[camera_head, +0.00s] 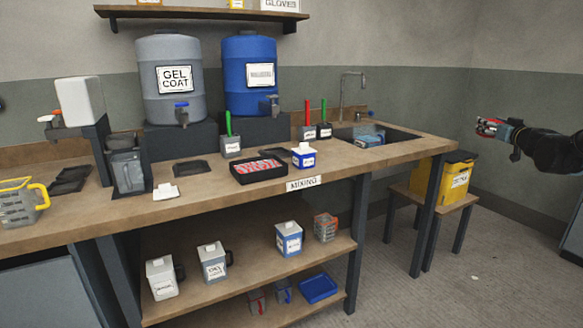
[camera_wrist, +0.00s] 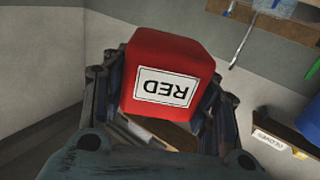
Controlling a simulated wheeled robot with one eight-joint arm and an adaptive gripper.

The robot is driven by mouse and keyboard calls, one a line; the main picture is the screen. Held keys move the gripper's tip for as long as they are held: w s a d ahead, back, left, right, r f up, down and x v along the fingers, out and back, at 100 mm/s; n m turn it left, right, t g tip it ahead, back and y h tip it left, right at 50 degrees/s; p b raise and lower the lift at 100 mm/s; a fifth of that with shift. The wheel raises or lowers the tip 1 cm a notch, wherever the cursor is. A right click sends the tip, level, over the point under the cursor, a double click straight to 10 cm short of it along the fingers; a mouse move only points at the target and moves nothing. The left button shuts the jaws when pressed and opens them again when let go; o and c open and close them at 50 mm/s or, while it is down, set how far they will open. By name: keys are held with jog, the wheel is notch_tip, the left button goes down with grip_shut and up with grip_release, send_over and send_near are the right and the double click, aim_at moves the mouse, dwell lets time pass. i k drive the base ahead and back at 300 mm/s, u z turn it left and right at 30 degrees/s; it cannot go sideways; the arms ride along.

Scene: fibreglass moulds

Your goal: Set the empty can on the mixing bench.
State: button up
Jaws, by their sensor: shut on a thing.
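My gripper (camera_head: 488,126) is at the right of the head view, out past the right end of the mixing bench (camera_head: 225,189) and higher than its top. In the wrist view my gripper (camera_wrist: 166,98) is shut on a red can (camera_wrist: 170,48), box-shaped, with a white label reading RED upside down. A finger lies along each side of it. In the head view only a little red shows between the fingers. I cannot see whether the can is empty. The bench has a wooden top and a MIXING label on its front edge.
The bench holds a grey gel coat drum (camera_head: 160,110), a blue drum (camera_head: 235,108), a black tray (camera_head: 258,172), a blue-and-white can (camera_head: 304,159) and a sink (camera_head: 385,134). A yellow bin (camera_head: 440,180) stands on a low stool at right. The front right benchtop has clear room.

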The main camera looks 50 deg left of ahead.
aim_at(205, 185)
jog(key=z, duration=0.05)
jog(key=k, duration=2.45)
jog(key=u, duration=0.9)
jog(key=i, duration=0.95)
